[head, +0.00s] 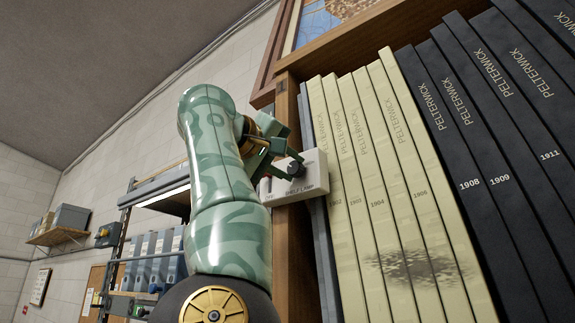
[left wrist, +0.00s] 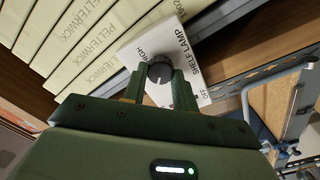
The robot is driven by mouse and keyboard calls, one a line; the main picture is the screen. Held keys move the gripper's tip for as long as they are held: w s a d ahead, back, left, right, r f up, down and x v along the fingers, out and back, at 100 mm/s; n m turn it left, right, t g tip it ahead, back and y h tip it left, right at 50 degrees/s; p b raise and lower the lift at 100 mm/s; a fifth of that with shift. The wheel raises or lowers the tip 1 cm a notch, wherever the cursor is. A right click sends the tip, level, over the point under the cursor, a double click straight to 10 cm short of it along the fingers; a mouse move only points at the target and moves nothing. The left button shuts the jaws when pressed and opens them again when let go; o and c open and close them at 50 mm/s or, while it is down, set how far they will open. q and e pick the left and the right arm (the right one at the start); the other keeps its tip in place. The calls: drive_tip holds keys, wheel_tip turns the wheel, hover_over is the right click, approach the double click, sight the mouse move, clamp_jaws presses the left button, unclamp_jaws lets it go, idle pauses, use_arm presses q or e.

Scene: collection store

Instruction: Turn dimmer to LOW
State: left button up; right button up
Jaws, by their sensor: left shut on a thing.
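The dimmer is a white box labelled SHELF LAMP (head: 313,180), fixed at the left end of the bookcase; it also shows in the left wrist view (left wrist: 197,32). Its dark round knob (left wrist: 159,70) sits between the two fingers of my left gripper (left wrist: 158,84), which is shut on it. In the head view my left gripper (head: 285,161) reaches the box from the left. HIGH and OFF marks show on the box, partly covered by the fingers. I cannot tell where the knob points. My right gripper is not in view.
Cream volumes (head: 375,150) stand close to the right of the dimmer, with dark volumes (head: 480,140) beyond. The wooden bookcase side (head: 291,240) is below the box. A rack with blue-grey files (head: 160,250) stands farther left.

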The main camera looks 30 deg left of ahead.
use_arm(q)
drive_tip(key=shift+n, duration=1.1)
drive_tip(key=o, duration=1)
drive_tip(key=shift+c, duration=0.2)
drive_tip(key=shift+s, duration=0.1)
